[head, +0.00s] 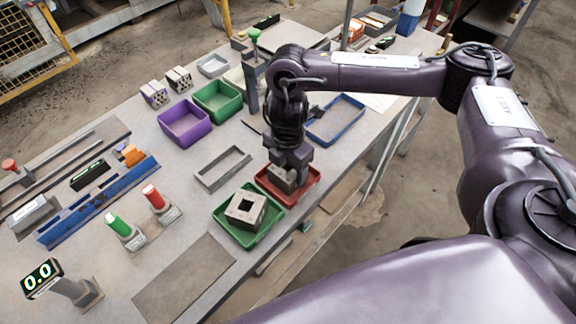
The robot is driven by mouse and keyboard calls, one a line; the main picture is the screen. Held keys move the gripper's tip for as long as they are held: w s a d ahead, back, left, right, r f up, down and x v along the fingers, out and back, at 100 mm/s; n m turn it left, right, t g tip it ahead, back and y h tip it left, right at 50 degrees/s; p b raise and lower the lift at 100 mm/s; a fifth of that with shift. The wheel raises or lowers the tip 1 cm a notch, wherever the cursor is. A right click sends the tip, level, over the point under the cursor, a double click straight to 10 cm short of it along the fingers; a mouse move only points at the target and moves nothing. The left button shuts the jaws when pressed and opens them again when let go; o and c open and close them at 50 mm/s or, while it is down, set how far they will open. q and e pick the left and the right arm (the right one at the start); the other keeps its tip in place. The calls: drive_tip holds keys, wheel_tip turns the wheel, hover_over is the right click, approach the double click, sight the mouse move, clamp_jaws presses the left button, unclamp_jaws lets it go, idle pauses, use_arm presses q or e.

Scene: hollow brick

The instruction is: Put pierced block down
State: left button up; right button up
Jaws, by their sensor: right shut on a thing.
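My right gripper (287,168) points down over the red tray (311,184) and is shut on a grey block (281,181). That block is low, at or just above the tray floor; I cannot tell whether it touches. The gripper hides most of it, so I cannot see its holes. Another grey block (237,215) with one square hole lies in the green tray (222,224), just left of the red one. Two small blocks with several dark holes, one (155,94) and another (179,80), stand at the back left. My left gripper is not in view.
A purple bin (183,124), a green bin (217,101) and an empty grey frame (222,168) stand behind the trays. A blue tray (335,119) lies behind the red tray. Green (118,226) and red (154,198) buttons stand left. The front mat (184,278) is clear.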

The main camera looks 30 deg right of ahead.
drive_tip(key=o, duration=1.2)
drive_tip(key=shift+f, duration=0.15)
wheel_tip(320, 180, up, 12)
drive_tip(key=p, duration=0.3)
drive_tip(key=shift+r, duration=0.2)
